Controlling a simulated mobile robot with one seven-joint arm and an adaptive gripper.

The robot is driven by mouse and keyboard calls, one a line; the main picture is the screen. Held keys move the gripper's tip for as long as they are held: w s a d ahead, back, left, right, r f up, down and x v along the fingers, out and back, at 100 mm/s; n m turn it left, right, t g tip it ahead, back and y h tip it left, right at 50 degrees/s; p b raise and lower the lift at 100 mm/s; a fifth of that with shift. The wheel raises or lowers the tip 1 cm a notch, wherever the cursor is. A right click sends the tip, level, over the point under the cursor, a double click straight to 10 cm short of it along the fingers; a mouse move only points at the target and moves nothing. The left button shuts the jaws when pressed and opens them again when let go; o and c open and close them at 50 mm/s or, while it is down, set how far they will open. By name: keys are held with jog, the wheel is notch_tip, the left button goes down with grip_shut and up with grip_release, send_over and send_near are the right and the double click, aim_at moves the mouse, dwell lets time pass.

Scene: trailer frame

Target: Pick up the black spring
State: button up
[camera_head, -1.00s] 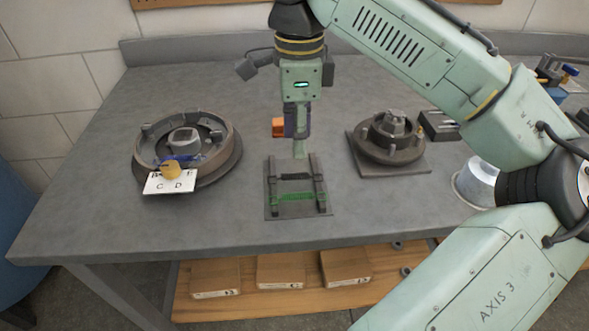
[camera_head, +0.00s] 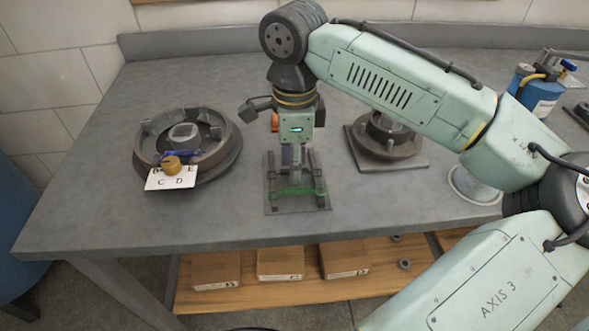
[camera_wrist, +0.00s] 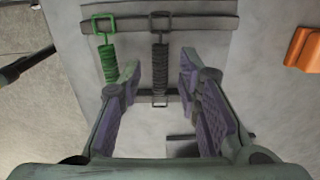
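The black spring (camera_wrist: 160,62) lies on a flat rack (camera_wrist: 190,23), held between two dark bars, in the wrist view. A green spring (camera_wrist: 109,62) lies parallel to it on the left. My gripper (camera_wrist: 159,70) is open, with one finger on each side of the black spring and the left finger between it and the green one. Contact with the spring cannot be told. In the head view my gripper (camera_head: 294,172) points down over the rack (camera_head: 318,205); it hides the black spring there, while the green spring (camera_head: 296,191) shows in front.
An orange block (camera_wrist: 305,49) sits beyond the rack. A round drum part (camera_head: 232,158) with a lettered card (camera_head: 172,181) stands left; a round hub on a plate (camera_head: 410,162) stands right. Boxes (camera_head: 279,264) lie on the shelf below. Table space is free left of the rack.

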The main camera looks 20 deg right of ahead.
grip_shut()
jog(key=shift+r, duration=0.1)
dwell(0.3)
jog(key=shift+r, duration=0.45)
jog(key=shift+s+r+b, duration=0.3)
jog(key=shift+r, duration=0.3)
jog(key=shift+s+r+b, duration=0.3)
jog(key=shift+r, duration=0.25)
jog(key=s+r, duration=0.2)
jog(key=s, duration=0.5)
jog(key=s+r+p, duration=0.1)
jog(key=s+r, duration=0.2)
jog(key=s, duration=0.4)
jog(key=shift+s+d, duration=0.15)
jog(key=shift+s, duration=0.25)
